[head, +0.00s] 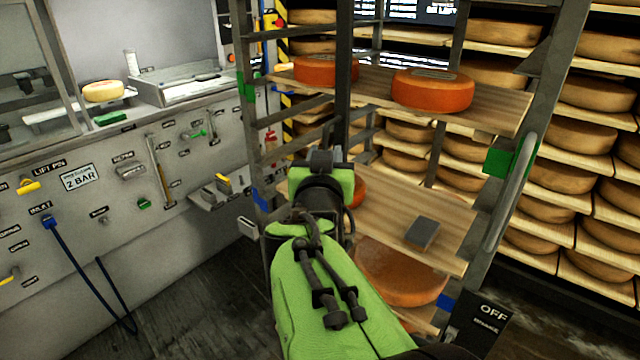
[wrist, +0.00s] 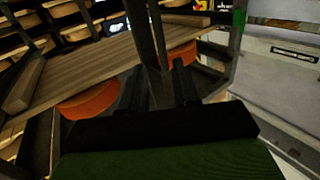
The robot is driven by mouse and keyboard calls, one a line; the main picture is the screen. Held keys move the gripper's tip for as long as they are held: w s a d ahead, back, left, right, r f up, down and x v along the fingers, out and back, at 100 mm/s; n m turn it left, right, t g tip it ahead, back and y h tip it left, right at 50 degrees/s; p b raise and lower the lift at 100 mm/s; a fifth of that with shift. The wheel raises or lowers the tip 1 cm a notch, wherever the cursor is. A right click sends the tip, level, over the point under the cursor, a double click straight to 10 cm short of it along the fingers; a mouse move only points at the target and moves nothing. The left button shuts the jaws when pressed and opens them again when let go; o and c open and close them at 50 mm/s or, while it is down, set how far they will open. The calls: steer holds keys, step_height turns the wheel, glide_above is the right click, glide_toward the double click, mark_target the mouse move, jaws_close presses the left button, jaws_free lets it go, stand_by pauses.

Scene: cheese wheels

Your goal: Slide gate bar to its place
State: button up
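A dark upright bar (head: 343,80), which looks like the gate bar, stands at the front of the cheese rack, near its middle. My gripper (head: 322,158) is right at this bar, at about the height between the two wooden shelves. In the wrist view, the two dark fingers (wrist: 160,88) stand apart, one on each side of the upright bar (wrist: 157,35). Whether they press on it cannot be made out. The bar's lower part is hidden behind my arm in the head view.
The rack's upper shelf (head: 365,85) holds orange cheese wheels (head: 433,92). The lower shelf (head: 385,215) holds a dark block (head: 422,233). A grey tool panel (head: 100,200) stands left, and cheese-filled shelving fills the back. Floor shows between panel and rack.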

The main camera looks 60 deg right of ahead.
steer(key=v, duration=0.9)
steer(key=shift+b, duration=0.35)
steer(key=shift+a, duration=0.1)
